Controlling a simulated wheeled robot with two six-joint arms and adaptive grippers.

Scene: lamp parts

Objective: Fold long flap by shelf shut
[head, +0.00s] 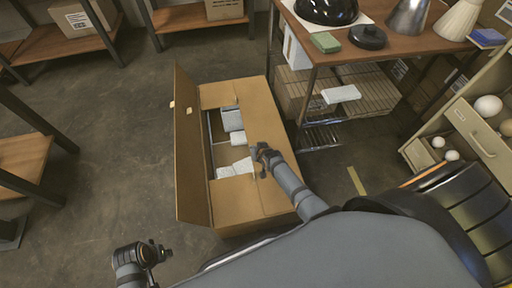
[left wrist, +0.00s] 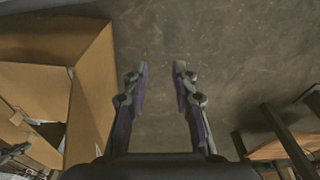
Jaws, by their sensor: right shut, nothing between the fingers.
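A long cardboard box (head: 240,222) stands on the floor. Its left long flap (head: 190,150) stands roughly upright, with two pale tabs on it. The right long flap (head: 262,105) lies folded inward over the right part of the opening. The short end flaps (head: 218,93) lie folded in under it. White packages (head: 232,120) show through the open left strip. My right gripper (head: 262,153) is shut and empty, over the right flap's inner edge; contact is unclear. My left gripper (head: 158,250) is open and empty left of the box's near end; it also shows in the left wrist view (left wrist: 160,75).
A workbench (head: 400,48) with a slatted lower shelf stands close to the box's right side. Low wooden shelves (head: 62,45) stand at the back left, and another table (head: 22,160) at the left. The floor left of the box is clear.

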